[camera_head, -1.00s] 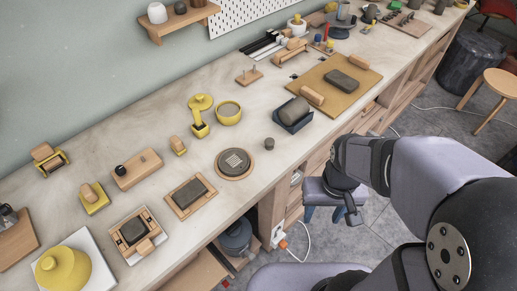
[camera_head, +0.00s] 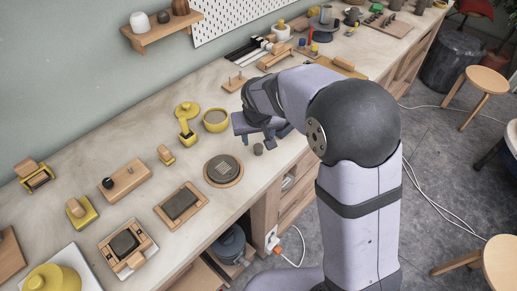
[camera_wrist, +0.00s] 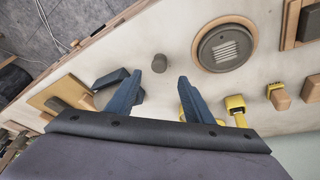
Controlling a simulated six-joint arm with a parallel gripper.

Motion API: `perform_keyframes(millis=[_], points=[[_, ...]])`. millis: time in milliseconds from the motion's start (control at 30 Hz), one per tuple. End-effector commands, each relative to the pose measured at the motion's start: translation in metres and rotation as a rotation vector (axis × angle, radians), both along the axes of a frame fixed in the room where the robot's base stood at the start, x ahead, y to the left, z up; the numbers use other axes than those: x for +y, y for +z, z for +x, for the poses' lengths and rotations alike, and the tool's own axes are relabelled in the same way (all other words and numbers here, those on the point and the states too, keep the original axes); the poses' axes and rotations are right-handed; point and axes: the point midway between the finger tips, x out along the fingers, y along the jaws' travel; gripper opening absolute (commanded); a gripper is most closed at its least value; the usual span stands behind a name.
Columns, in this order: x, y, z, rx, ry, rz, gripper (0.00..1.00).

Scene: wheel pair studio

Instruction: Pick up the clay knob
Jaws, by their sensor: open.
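The clay knob is a small dark grey cylinder (camera_head: 258,149), standing upright on the pale bench right of a round wooden board in the head view. In the wrist view the knob (camera_wrist: 159,63) lies just past the gap between the two fingertips, roughly centred. My gripper (camera_wrist: 160,77) is open and empty, its two blue fingers spread apart. In the head view my gripper (camera_head: 256,137) hangs over the bench close to the knob, partly hidden by my own arm. No contact with the knob shows.
A round board with a grey disc (camera_head: 223,170) and a yellow bowl (camera_head: 216,120) are nearby. A dark blue cradle (camera_wrist: 112,78) is beside the left finger in the wrist view. The bench's front edge is close.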

Motion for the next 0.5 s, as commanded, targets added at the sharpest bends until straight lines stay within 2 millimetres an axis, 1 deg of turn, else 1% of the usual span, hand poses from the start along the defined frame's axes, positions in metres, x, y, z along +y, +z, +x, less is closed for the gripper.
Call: perform_keyframes(millis=[200, 367, 500], points=[[0.0011, 0.0005, 0.0047, -0.024, -0.123, 0.057, 0.47], [0.0009, -0.0001, 0.0045, -0.023, -0.142, 0.064, 0.47], [0.0005, -0.0062, 0.0068, -0.02, -0.142, 0.063, 0.47]])
